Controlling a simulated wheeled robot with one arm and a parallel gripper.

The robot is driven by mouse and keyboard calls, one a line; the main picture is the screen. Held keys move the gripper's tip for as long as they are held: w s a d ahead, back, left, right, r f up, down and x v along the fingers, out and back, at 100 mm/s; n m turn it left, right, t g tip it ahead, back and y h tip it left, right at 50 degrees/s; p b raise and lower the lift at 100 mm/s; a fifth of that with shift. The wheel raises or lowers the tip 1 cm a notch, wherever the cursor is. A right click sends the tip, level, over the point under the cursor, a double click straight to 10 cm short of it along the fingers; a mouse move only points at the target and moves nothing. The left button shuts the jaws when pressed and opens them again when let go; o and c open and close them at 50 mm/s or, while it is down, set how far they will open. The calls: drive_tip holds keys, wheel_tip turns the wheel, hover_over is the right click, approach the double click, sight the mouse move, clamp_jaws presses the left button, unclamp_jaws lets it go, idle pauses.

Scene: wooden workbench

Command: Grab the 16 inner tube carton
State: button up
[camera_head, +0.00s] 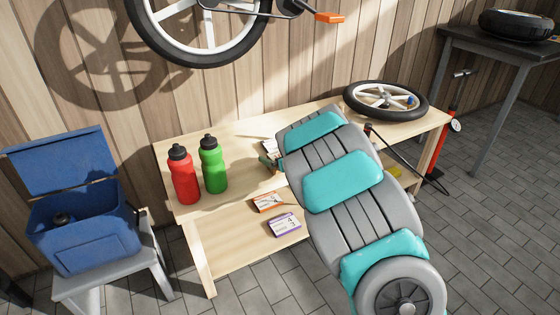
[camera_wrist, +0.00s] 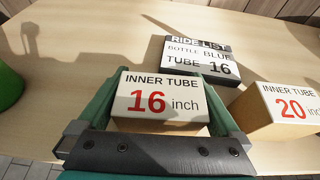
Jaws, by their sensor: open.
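The 16 inch inner tube carton (camera_wrist: 158,104), white on top with a red 16, stands on the bench top in the wrist view. My gripper (camera_wrist: 162,84) is open, with one green finger along the carton's left side and the other along its right side. I cannot tell whether either finger touches it. In the head view my gripper (camera_head: 270,162) is at the bench top, partly hidden by my arm, and the carton cannot be made out there.
A ride list sign (camera_wrist: 195,62) reading "bottle blue, tube 16" lies just behind the carton. A 20 inch inner tube carton (camera_wrist: 285,108) stands to its right. Red (camera_head: 184,176) and green (camera_head: 213,166) bottles stand left. Two small boxes (camera_head: 284,225) lie on the lower shelf.

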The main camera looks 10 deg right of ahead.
drive_tip(key=shift+c, duration=0.2)
drive_tip(key=c, duration=1.1)
